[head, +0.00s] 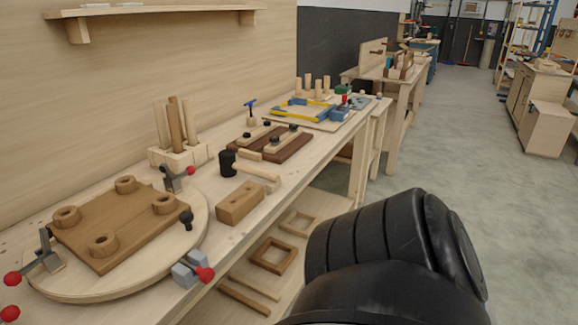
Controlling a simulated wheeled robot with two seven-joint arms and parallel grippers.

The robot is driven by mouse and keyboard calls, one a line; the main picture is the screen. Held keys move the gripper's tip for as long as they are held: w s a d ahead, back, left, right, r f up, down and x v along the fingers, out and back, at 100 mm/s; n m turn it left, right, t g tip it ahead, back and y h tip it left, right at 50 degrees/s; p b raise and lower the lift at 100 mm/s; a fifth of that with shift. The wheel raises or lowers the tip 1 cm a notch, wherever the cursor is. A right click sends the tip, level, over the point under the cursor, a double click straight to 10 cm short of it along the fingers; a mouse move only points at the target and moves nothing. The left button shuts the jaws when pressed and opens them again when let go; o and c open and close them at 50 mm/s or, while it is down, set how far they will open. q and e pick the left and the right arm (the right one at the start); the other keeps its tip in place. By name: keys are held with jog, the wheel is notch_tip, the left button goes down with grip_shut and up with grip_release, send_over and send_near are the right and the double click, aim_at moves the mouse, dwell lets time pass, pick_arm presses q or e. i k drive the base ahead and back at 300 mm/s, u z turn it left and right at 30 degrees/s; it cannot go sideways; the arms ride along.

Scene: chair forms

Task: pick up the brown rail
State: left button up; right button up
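A brown rectangular wooden block (240,203), which may be the brown rail, lies on the workbench (240,238) near its front edge. It sits to the right of the round board and in front of the mallet. Nothing holds it. Upright rods (175,123), one of them darker brown, stand in a pale wooden holder (181,154) farther back. Neither of my grippers is in view. A black ribbed part of my own arm fills the lower right.
A round board (118,290) with a brown panel (125,232) and red-knobbed clamps is on the left. A mallet (258,175) lies behind the block. A dark brown board (296,150) is farther along. Wooden frames (272,256) lie on the lower shelf. Open floor is right.

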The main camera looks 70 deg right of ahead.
aim_at(244, 301)
jog(key=z, duration=4)
jog(key=i, duration=3.15)
jog(key=u, duration=4.65)
